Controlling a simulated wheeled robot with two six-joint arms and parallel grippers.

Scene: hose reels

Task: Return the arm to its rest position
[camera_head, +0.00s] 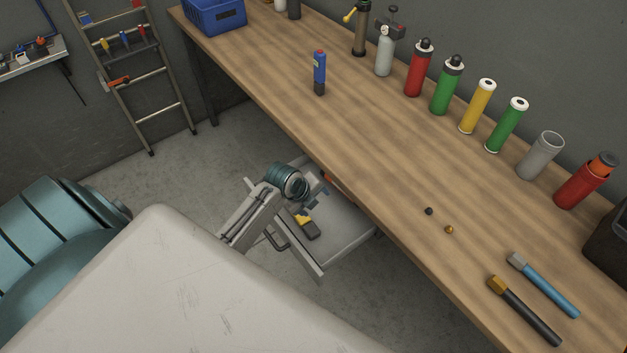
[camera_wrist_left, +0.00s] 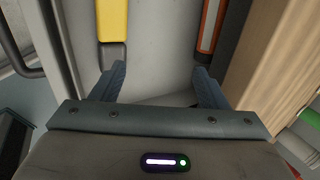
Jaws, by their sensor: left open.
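My left arm reaches over an open drawer (camera_head: 345,240) under the workbench. My left gripper (camera_head: 316,196) is over the drawer with its fingers pointing down into it. In the left wrist view the two fingers (camera_wrist_left: 158,84) are apart with nothing between them. A yellow and dark tool (camera_head: 307,226) lies in the drawer, and its yellow part (camera_wrist_left: 112,22) shows beyond the left finger in the wrist view. An orange and dark item (camera_wrist_left: 210,26) lies beyond the right finger. My right gripper is not in view.
The wooden workbench (camera_head: 390,150) stands close to the right of the gripper, its edge (camera_wrist_left: 275,55) near in the wrist view. Several bottles and canisters line its back. Two hammer-like tools (camera_head: 525,310) lie at the front right. A ladder (camera_head: 125,75) leans on the wall.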

